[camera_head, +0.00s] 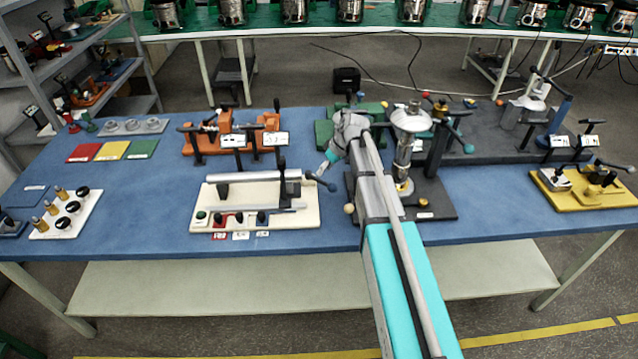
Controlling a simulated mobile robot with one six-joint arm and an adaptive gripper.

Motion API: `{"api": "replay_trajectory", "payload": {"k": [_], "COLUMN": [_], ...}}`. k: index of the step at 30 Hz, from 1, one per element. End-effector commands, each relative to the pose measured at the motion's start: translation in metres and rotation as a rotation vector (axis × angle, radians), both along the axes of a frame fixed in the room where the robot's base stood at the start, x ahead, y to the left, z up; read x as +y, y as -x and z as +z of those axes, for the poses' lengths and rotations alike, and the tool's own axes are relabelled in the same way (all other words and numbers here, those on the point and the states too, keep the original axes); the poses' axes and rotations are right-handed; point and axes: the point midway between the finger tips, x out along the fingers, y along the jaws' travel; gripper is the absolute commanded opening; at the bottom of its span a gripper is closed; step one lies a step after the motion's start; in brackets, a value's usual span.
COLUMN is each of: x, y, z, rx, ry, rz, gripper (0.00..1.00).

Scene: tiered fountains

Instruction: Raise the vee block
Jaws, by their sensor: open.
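A white fixture plate (262,222) lies near the table's front. It carries a long silver round bar (252,176), a dark upright handle and a lever with a blue-grey knob (332,187) at its right end. A grey block (292,204) sits below the bar; I cannot tell for certain which part is the vee block. My gripper (322,173) is small in view, at the right end of the bar, just above the lever. It is open and seems empty. Whether it touches the lever is unclear. My forearm hides part of the dark plate to the right.
An orange clamp fixture (228,135) stands behind the white plate. A tall silver column fixture (408,150) on a dark plate (440,200) stands close right of my arm. A yellow plate (592,199) is far right, a white plate with black knobs (70,222) at left.

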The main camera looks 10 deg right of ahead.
Motion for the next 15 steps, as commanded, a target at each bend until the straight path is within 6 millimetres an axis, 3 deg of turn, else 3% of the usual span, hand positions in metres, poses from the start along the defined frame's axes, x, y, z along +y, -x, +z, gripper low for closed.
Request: {"api": "replay_trajectory", "payload": {"k": [15], "x": [0.016], "y": [-0.006], "z": [-0.04], "rx": [0.0], "ry": [0.0], "rz": [0.001], "gripper": [0.55]}}
